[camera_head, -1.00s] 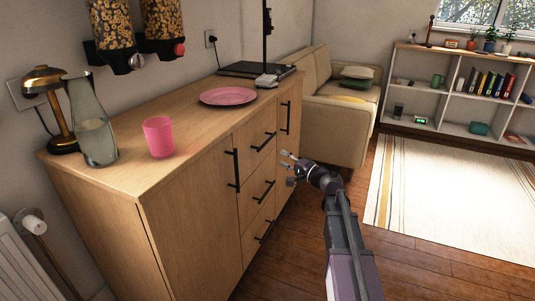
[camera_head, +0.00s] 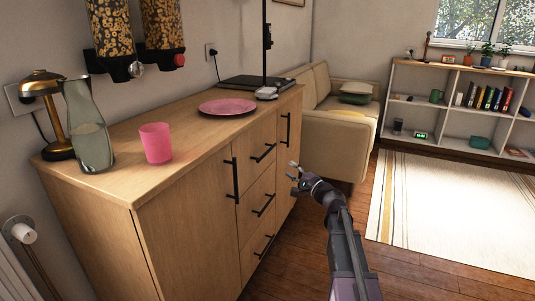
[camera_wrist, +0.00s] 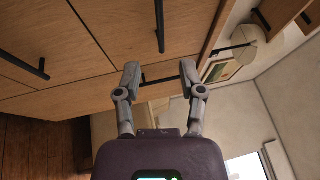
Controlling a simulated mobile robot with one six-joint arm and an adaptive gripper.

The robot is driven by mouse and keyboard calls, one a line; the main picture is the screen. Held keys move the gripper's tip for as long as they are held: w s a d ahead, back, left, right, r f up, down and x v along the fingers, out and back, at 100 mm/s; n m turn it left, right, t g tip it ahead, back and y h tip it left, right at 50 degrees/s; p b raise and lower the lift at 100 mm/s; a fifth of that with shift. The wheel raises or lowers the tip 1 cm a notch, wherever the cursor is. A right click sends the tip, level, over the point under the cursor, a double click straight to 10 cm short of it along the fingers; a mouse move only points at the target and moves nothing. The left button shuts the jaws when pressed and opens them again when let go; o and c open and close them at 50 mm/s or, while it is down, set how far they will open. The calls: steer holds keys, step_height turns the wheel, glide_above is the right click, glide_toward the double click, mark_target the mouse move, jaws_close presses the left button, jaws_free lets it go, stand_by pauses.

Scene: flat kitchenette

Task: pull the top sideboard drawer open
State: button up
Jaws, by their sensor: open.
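The wooden sideboard (camera_head: 190,222) stands at the left and centre of the head view. Its top drawer (camera_head: 252,165) is shut, with a black horizontal bar handle (camera_head: 263,152). In the wrist view this handle (camera_wrist: 160,25) runs up the picture, above the fingers. My gripper (camera_head: 293,171) is open, to the right of and below the top drawer's handle in the head view, apart from it. In the wrist view my gripper (camera_wrist: 160,72) has its two fingers spread and nothing held. The right door's handle (camera_wrist: 160,80) shows beyond and between them.
Two lower drawers have handles (camera_head: 263,205) (camera_head: 264,246). The left door has a vertical handle (camera_head: 235,181). On top stand a pink cup (camera_head: 156,143), a pink plate (camera_head: 228,106), a glass carafe (camera_head: 89,135) and a lamp (camera_head: 50,115). A sofa (camera_head: 335,140) stands behind. Floor before the drawers looks clear.

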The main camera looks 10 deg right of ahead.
mark_target(268, 151)
steer(key=p+x, duration=0.2)
steer(key=x, duration=1.1)
steer(key=shift+w, duration=0.15)
jaws_close()
